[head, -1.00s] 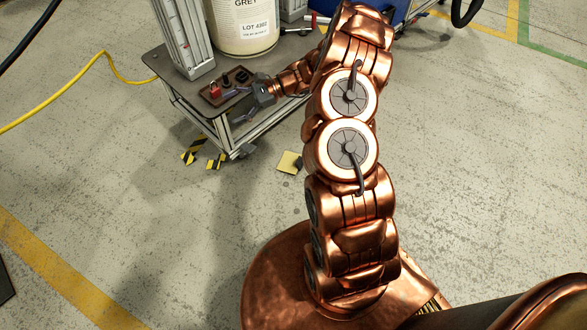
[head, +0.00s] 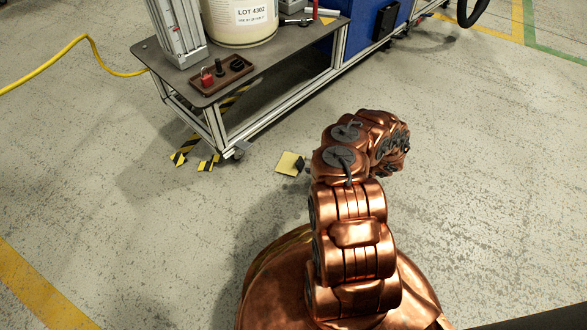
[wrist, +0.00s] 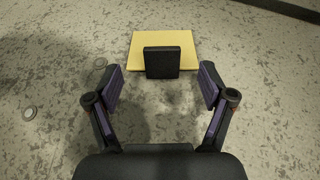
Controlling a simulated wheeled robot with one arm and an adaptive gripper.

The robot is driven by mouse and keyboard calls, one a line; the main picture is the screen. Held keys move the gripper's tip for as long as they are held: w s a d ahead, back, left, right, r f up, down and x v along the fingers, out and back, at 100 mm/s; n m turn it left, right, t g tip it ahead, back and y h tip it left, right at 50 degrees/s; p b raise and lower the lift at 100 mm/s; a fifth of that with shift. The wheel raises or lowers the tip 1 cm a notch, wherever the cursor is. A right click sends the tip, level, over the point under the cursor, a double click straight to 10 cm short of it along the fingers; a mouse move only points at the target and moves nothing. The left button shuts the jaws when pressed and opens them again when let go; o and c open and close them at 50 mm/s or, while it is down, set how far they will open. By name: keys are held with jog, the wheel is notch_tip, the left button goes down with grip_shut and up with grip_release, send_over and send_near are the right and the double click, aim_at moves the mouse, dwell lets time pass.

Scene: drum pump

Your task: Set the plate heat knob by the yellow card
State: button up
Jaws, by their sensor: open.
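The yellow card (head: 287,163) lies on the floor in front of the cart, with a dark block (head: 299,166) at its right edge. In the wrist view the yellow card (wrist: 190,50) is ahead, and the black block (wrist: 161,62) covers its near middle. No writing on the card is legible. My gripper (wrist: 161,88) is open and empty, its fingers apart on either side of the view, short of the card. In the head view my arm hides it. A brown panel (head: 226,84) on the cart carries black knobs (head: 237,64); their labels are unreadable.
A red padlock-like part (head: 207,80) sits on the panel. A drum (head: 238,28) and an aluminium column (head: 180,38) stand on the cart (head: 285,70). Black-yellow tape marks (head: 208,163) and a yellow cable (head: 50,72) are on the floor. Floor around the card is open.

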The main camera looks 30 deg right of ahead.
aim_at(301, 163)
jog(key=shift+s+d+f, duration=0.2)
jog(key=shift+d+f, duration=0.05)
jog(key=shift+f, duration=0.3)
jog(key=shift+w+f, duration=0.15)
jog(key=shift+f, duration=0.05)
jog(key=b+x, duration=0.4)
jog(key=x, duration=0.2)
jog(key=shift+w+a, duration=0.15)
jog(key=shift+w, duration=0.1)
jog(key=shift+w+a, duration=0.2)
jog(key=shift+w, duration=0.1)
jog(key=c, duration=1.3)
jog(key=shift+r, duration=0.1)
